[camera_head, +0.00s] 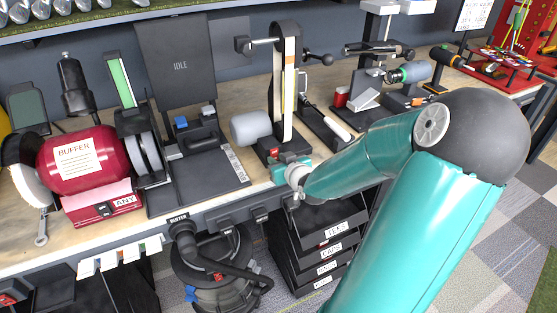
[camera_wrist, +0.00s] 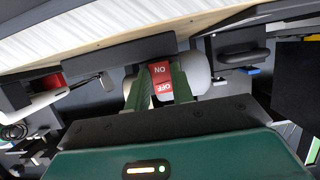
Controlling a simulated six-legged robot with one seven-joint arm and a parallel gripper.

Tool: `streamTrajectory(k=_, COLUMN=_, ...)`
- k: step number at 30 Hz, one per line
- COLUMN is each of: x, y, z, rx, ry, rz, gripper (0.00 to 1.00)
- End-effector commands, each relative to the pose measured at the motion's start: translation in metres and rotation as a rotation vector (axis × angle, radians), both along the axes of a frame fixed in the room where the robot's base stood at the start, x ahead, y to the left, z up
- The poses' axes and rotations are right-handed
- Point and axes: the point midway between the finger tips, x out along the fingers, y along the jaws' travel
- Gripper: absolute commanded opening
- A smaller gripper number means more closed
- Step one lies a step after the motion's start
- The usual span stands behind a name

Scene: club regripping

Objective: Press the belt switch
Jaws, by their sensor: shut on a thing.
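The belt sander (camera_head: 288,85) stands upright at the bench's middle, with a grey motor drum (camera_head: 250,128) at its left. Its red belt switch (camera_wrist: 162,80) shows in the wrist view, marked ON and OFF, upside down. My gripper (camera_wrist: 163,72) is at the switch, with one green finger on each side of the red rocker, jaws shut on it. In the head view my gripper (camera_head: 290,172) reaches the front of the sander's base, and the wrist hides part of that base. I cannot tell whether the rocker is pressed in.
A dark stand with an IDLE screen (camera_head: 180,65) is left of the sander. A clamp stand (camera_head: 372,80) is to the right. Labelled black drawers (camera_head: 315,240) and a shop vacuum (camera_head: 215,265) sit below the bench edge.

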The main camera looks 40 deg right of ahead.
Motion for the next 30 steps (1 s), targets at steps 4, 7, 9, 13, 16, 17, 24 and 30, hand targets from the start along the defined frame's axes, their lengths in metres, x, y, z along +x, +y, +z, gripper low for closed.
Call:
streamTrajectory(k=4, x=0.0014, y=0.0014, z=-0.0035, rx=-0.021, ry=-0.085, rz=0.002, gripper=0.01)
streamTrajectory(k=7, x=0.0015, y=0.0006, z=-0.0047, rx=-0.037, ry=-0.137, rz=0.001, gripper=0.01)
streamTrajectory(k=9, x=0.0014, y=0.0006, z=-0.0054, rx=-0.046, ry=-0.165, rz=0.001, gripper=0.01)
streamTrajectory(k=13, x=0.0009, y=0.0000, z=-0.0052, rx=-0.056, ry=-0.192, rz=-0.001, gripper=0.01)
streamTrajectory(k=16, x=0.0007, y=-0.0003, z=-0.0050, rx=-0.058, ry=-0.194, rz=-0.002, gripper=0.01)
streamTrajectory(k=17, x=0.0006, y=-0.0004, z=-0.0050, rx=-0.058, ry=-0.194, rz=-0.002, gripper=0.01)
streamTrajectory(k=24, x=0.0006, y=-0.0004, z=-0.0050, rx=-0.058, ry=-0.193, rz=-0.002, gripper=0.39)
streamTrajectory(k=30, x=0.0006, y=-0.0003, z=-0.0053, rx=-0.058, ry=-0.192, rz=-0.002, gripper=0.45)
